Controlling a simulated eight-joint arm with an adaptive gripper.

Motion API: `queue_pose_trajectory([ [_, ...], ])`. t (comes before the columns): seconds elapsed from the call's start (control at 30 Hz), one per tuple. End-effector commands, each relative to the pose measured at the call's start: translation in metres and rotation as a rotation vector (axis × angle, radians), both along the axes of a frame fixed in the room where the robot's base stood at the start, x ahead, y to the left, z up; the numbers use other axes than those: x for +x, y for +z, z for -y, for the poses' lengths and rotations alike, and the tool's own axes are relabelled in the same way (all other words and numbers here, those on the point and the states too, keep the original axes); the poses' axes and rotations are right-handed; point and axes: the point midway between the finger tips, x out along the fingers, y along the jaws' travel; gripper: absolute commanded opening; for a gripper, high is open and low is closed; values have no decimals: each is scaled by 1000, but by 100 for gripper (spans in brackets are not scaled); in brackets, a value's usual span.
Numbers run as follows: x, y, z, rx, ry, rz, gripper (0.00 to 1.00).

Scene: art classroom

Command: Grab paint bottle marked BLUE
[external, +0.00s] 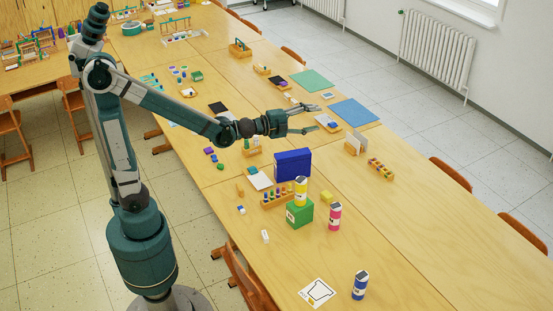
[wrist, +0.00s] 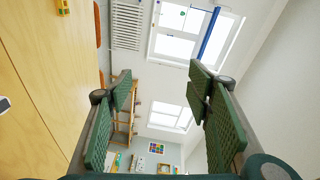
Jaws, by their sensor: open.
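A blue bottle (external: 360,285) with a white label and a pale top stands upright at the front of the table, right of a white card with a black outline. A yellow bottle (external: 301,191) stands on a green box (external: 299,213), and a pink bottle (external: 334,216) stands right of that box. The label words are too small to read. My gripper (external: 324,115) is open and empty above the table, well behind the bottles. In the wrist view its two fingers (wrist: 163,100) are spread apart with nothing between them; no bottle is identifiable there.
A dark blue box (external: 293,164) stands between my gripper and the bottles. A wooden rack (external: 277,196) of small colored pieces sits left of the green box. The card (external: 317,292) lies beside the blue bottle. The table's right front is clear.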

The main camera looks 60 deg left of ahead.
Motion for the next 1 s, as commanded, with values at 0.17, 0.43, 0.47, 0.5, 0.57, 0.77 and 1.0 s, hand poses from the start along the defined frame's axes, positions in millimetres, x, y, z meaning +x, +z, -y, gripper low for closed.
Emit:
queue_pose_trajectory([
  [0.17, 21, -2, 41, 121, -83, 93, 50],
  [0.43, 40, -13, 107, 303, -208, 240, 50],
  [0.47, 42, -15, 114, 323, -220, 256, 50],
  [0.5, 43, -18, 125, 349, -240, 279, 50],
  [0.57, 45, -22, 140, 388, -268, 313, 50],
  [0.77, 47, -42, 191, 515, -359, 429, 50],
  [1.0, 41, -76, 252, 662, -467, 573, 50],
])
